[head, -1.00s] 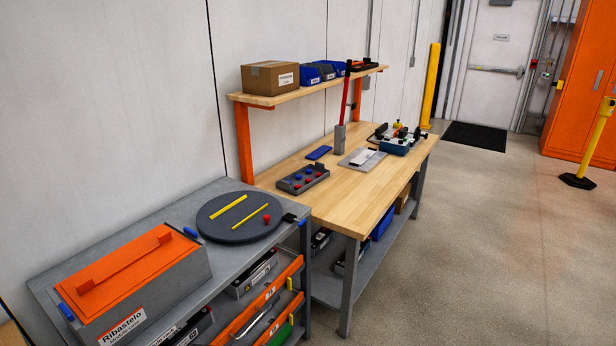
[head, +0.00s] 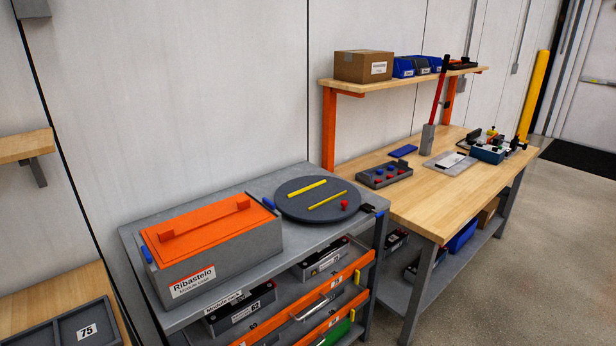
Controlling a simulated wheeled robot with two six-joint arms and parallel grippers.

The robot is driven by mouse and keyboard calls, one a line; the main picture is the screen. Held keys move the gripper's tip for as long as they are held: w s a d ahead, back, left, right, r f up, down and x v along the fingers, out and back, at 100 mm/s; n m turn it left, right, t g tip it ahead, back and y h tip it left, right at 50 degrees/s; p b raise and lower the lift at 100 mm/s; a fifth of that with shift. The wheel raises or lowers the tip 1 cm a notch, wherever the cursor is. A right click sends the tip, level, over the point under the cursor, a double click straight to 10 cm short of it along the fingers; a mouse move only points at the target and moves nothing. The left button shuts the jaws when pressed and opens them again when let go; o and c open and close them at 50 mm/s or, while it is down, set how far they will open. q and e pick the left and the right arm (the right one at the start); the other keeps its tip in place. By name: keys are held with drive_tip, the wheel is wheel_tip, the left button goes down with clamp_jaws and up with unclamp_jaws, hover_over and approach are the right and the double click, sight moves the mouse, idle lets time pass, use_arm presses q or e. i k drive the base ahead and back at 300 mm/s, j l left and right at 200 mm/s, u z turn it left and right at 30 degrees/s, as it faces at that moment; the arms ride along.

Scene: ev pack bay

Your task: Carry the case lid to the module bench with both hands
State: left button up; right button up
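The case lid is the orange panel (head: 206,232) with a raised orange handle bar along it. It lies on top of the grey case (head: 222,268) labelled Ribastelo. The case stands on the left part of a grey metal bench (head: 226,306), whose front edge carries a small label that seems to read module rack or similar. Blue clips show at the case's left and right ends. Neither of my grippers shows in the head view.
A dark round turntable (head: 292,208) with yellow bars and a red knob is right of the case. A wooden workbench (head: 428,205) with a shelf stands further right. Another wooden surface with a grey tray (head: 62,328) marked 75 is at lower left. Open floor lies at right.

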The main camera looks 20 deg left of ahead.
sight(431, 195)
drive_tip(key=i+l+u, duration=0.15)
drive_tip(key=l, duration=0.2)
drive_tip(key=i+l+u, duration=0.1)
drive_tip(key=l, duration=0.25)
drive_tip(key=i+l+u, duration=0.15)
drive_tip(key=l, duration=0.25)
drive_tip(key=i+l+u, duration=0.1)
drive_tip(key=l, duration=0.3)
drive_tip(key=i, duration=0.1)
